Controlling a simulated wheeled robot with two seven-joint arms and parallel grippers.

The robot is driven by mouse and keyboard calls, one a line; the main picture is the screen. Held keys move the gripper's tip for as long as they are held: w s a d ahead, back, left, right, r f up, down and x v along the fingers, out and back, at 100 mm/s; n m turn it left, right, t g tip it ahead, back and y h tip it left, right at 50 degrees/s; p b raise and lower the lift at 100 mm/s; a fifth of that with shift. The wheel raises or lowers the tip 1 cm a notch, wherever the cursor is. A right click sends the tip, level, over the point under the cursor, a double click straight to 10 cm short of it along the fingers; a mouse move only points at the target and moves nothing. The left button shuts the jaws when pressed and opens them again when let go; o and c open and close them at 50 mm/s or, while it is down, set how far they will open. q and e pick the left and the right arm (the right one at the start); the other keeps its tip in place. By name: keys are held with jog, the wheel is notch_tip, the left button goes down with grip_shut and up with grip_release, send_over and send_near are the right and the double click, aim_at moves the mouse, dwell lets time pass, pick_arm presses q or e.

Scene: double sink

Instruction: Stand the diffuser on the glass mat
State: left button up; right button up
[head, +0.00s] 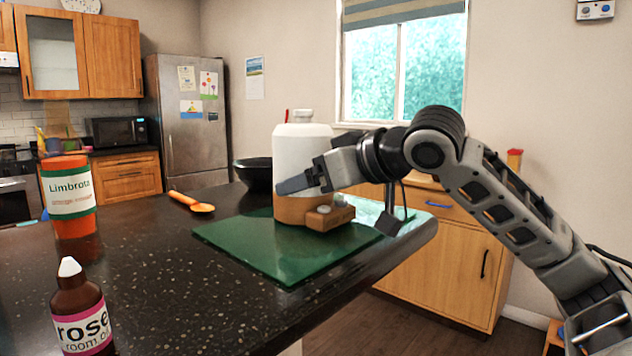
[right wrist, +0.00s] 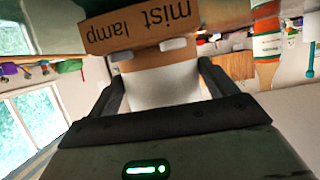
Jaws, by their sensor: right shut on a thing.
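The diffuser (head: 302,148) has a white body above a brown wood-look base with a protruding front block lettered "mist lamp". It is upright over the green glass mat (head: 270,258), its base appearing to meet the mat's back part; I cannot tell whether a thin gap remains. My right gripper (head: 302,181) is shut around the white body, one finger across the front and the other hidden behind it. The right wrist view shows the diffuser's white body (right wrist: 160,86) between both fingers, with the picture upside down. My left gripper is in neither view.
On the dark speckled counter (head: 150,260) stand an orange Limbrota bottle (head: 68,195) and a brown rose bottle (head: 82,312) at left. An orange spoon (head: 192,202) and a black bowl (head: 254,174) lie behind the mat. The mat's front part is bare.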

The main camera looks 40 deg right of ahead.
jog(key=o, duration=0.9)
jog(key=shift+f, duration=0.15)
jog(key=shift+o, duration=1.3)
jog(key=shift+r, duration=0.25)
jog(key=shift+s, duration=0.4)
pick_arm(q)
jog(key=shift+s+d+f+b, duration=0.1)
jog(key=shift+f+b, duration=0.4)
jog(key=shift+b, duration=0.7)
pick_arm(e)
jog(key=a+v, duration=0.1)
jog(key=v, duration=1)
jog(key=shift+d, duration=0.5)
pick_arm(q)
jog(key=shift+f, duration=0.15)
pick_arm(e)
jog(key=shift+s, duration=0.1)
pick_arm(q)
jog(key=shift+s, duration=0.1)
pick_arm(e)
jog(key=shift+s, duration=0.1)
